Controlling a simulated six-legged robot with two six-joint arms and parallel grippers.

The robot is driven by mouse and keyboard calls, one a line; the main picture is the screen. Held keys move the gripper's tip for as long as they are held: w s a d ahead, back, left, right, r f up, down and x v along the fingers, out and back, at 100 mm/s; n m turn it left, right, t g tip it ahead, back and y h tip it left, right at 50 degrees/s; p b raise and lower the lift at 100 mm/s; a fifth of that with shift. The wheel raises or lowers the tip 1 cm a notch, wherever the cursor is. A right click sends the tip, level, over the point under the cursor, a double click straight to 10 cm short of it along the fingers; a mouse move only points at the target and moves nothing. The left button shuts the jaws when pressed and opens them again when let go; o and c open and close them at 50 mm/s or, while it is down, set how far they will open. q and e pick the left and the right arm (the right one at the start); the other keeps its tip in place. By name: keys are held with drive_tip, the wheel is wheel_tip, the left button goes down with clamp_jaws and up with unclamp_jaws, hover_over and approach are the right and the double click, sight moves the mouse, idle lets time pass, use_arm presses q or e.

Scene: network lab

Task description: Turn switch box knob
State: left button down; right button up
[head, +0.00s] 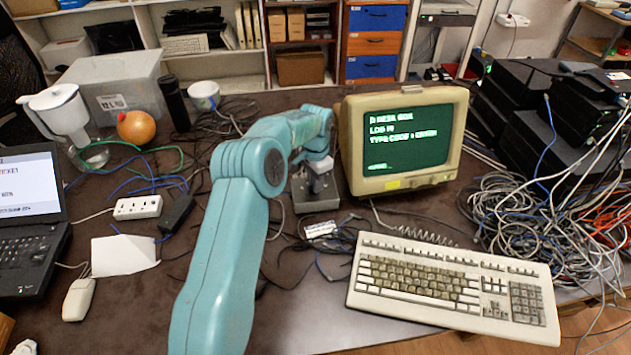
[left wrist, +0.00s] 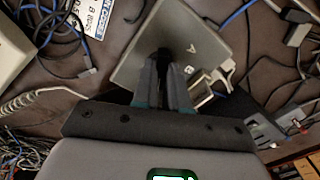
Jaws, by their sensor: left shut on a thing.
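The switch box (head: 318,205) is a small grey metal box on the table, left of the old monitor. In the left wrist view its grey top face (left wrist: 205,28) carries the letters A and B. My left gripper (head: 320,180) reaches down over the box from above. In the left wrist view the fingers of my left gripper (left wrist: 166,72) are closed around the dark knob (left wrist: 163,56) in the middle of the face. The fingers hide most of the knob, so its exact pointing direction is hard to tell. My right gripper is out of view.
A beige monitor (head: 402,135) stands close to the right of the box. A beige keyboard (head: 450,285) lies in front of it. Loose cables and a white label (head: 320,229) lie in front of the box. Tangled cables (head: 530,215) fill the right side.

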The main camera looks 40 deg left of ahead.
use_arm(q)
drive_tip(key=shift+f, duration=0.15)
drive_tip(key=c, duration=1.2)
unclamp_jaws()
drive_tip(key=shift+o, duration=0.2)
wheel_tip(320, 180, up, 16)
drive_tip(key=p, duration=0.1)
drive_tip(key=shift+r, duration=0.25)
